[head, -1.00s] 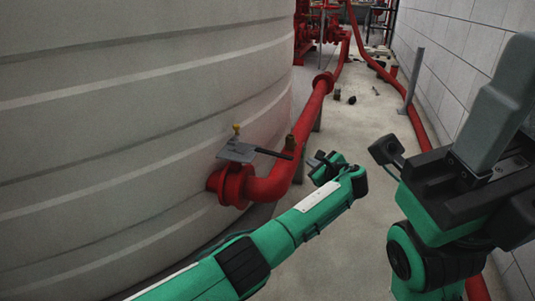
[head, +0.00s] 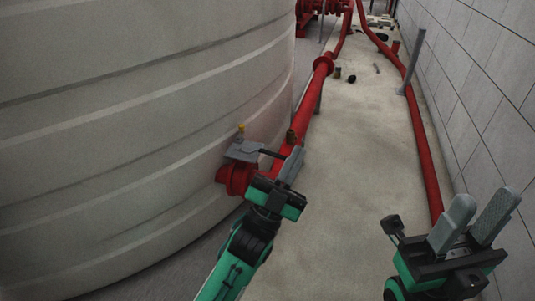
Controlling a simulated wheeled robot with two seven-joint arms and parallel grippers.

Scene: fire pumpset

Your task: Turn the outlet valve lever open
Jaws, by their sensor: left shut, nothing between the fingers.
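The outlet valve has a grey top plate (head: 243,151) and sits above a red flange (head: 234,178) on the side of the big tank. Its dark lever (head: 271,154) points right from the plate, and its far end meets my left gripper's outline. My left gripper (head: 294,156) is shut and empty beside the lever end, over the red pipe. I cannot tell whether it touches the lever. The gripper hides part of the pipe bend. My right gripper (head: 488,201) is open and empty at the lower right, far from the valve.
The pale ribbed tank (head: 140,130) fills the left. A red pipe (head: 308,100) runs back from the valve. Another red pipe (head: 424,140) lies along the block wall (head: 480,80) at the right. The floor (head: 360,160) between them is mostly clear.

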